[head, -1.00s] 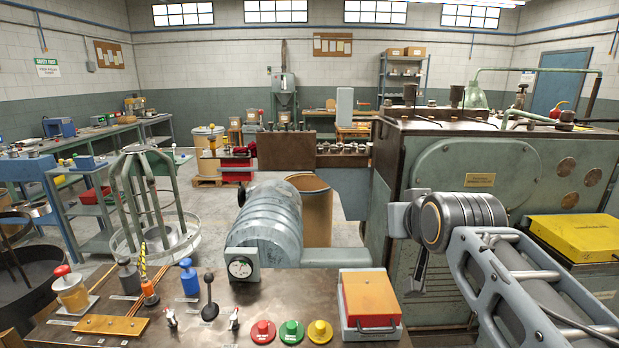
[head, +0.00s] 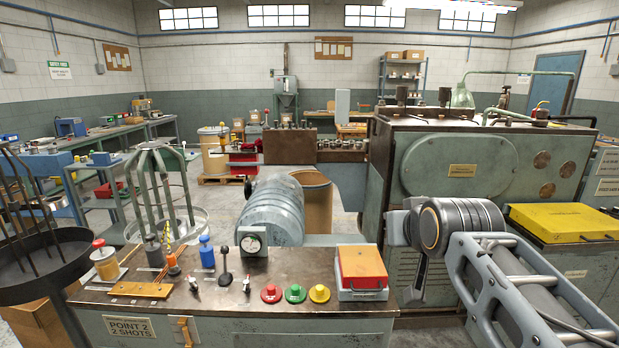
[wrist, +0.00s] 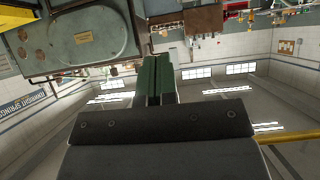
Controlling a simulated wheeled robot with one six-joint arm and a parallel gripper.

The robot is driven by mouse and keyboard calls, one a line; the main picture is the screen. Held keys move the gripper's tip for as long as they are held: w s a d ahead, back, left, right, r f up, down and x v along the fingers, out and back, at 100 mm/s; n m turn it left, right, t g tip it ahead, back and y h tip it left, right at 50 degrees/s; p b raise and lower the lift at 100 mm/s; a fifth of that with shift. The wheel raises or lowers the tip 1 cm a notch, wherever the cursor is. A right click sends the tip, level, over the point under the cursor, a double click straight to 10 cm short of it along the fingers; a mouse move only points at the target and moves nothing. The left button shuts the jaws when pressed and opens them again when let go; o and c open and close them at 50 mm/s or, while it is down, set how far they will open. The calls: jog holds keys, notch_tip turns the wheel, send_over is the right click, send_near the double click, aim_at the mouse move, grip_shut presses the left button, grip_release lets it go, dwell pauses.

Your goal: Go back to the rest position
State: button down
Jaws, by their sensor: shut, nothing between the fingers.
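My gripper (wrist: 156,80) shows in the wrist view as two green fingers pressed together with nothing between them. It is apart from every surface there, with the walls and windows of the room behind it, and the picture is upside down. In the head view my arm is folded at the right, in front of the big green machine (head: 470,170); the gripper itself does not show there.
The control bench (head: 230,306) stands in front with a lever (head: 225,270), red (head: 271,293), green (head: 295,293) and yellow (head: 319,293) buttons, and an orange-lidded box (head: 361,270). A yellow case (head: 560,222) lies right of my arm. Open floor (head: 345,228) shows behind the bench.

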jog(key=s+f+g+p, duration=0.2)
jog(key=s+f+g, duration=0.2)
jog(key=f, duration=0.5)
jog(key=s+f+g+p, duration=0.2)
jog(key=s+f+g, duration=0.2)
jog(key=s+f, duration=0.3)
notch_tip(320, 180, down, 3)
jog(key=shift+s+a+r, duration=0.1)
jog(key=shift+s+a, duration=0.15)
jog(key=shift+s, duration=0.15)
